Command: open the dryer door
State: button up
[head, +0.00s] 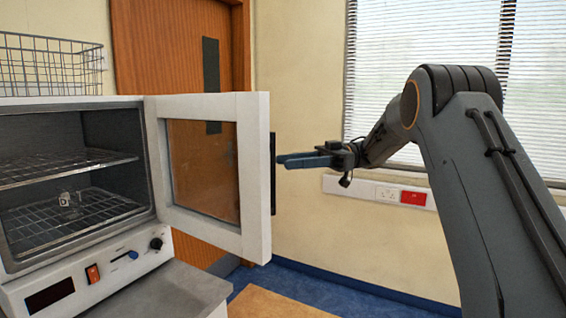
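The dryer (112,262) stands at the left with its white-framed, glazed door (252,180) swung wide open toward the right. The open chamber shows wire racks. A dark vertical handle (273,172) is on the door's outer face near its free edge. My gripper (282,160) reaches in from the right, with its fingertips beside the handle in the picture. I cannot tell whether they touch it. The fingers are seen from the side and overlap, so their gap is hidden.
A small whitish object (68,200) lies on the lower rack (100,205). A wire basket (50,65) sits on top of the dryer. A grey bench (180,292) is under it. A wooden room door (170,50) is behind; a socket strip (385,193) runs along the wall at right.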

jog(key=p+v, duration=0.2)
jog(key=p, duration=0.2)
jog(key=shift+s+r, duration=0.1)
dwell(0.4)
